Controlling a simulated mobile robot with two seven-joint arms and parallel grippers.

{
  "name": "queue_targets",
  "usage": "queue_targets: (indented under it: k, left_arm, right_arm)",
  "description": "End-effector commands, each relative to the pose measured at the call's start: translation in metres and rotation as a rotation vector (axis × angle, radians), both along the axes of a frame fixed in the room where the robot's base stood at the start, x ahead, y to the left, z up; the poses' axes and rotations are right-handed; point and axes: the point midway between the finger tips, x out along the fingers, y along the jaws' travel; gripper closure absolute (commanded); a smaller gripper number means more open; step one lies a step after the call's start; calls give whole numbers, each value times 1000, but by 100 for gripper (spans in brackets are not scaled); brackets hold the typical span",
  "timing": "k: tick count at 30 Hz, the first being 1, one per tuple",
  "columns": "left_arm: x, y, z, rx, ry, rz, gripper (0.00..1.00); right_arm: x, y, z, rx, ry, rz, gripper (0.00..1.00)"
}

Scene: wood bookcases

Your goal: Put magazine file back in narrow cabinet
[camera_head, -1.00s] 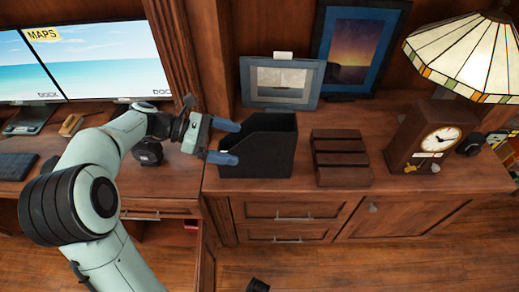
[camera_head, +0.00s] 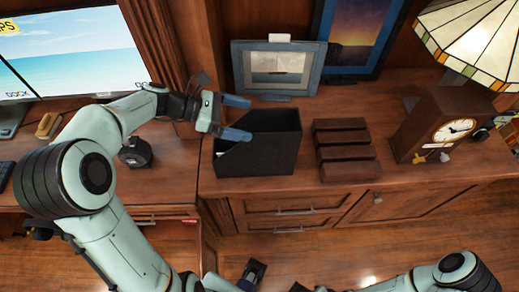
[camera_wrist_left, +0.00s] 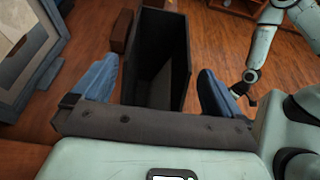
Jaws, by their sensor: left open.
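The black magazine file (camera_head: 262,158) stands on the wooden cabinet top, its open side up. My left gripper (camera_head: 248,118) is open at the file's left end, in front of the framed picture. In the left wrist view the file (camera_wrist_left: 160,50) lies ahead, between the two blue fingers (camera_wrist_left: 157,88), with visible gaps on both sides. Below the top, the wooden cabinet has drawers (camera_head: 290,222) and a door with a round knob (camera_head: 400,203), all closed. I cannot tell which part is the narrow cabinet. My right arm shows at the bottom right; its gripper's jaws are unclear.
A framed picture (camera_head: 277,68) stands close behind the file. A dark brown slatted block (camera_head: 345,150) is to its right, then a wooden clock (camera_head: 440,127) and a stained-glass lamp (camera_head: 475,40). A monitor (camera_head: 75,50) stands on the desk at left.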

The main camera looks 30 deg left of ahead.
Motion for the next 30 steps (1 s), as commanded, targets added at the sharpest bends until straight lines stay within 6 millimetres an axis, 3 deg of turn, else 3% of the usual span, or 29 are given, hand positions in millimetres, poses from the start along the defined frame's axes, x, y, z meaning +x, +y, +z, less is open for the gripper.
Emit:
queue_targets:
  k: [18, 26, 30]
  left_arm:
    - [34, -55, -27, -1, 0, -1, 0]
    - [35, -57, -28, 0, -1, 2, 0]
    - [35, -57, -27, 1, -1, 1, 42]
  right_arm:
    - [-1, 0, -5, 0, 1, 0, 65]
    - [-1, 0, -5, 0, 1, 0, 65]
    - [-1, 0, -5, 1, 2, 1, 65]
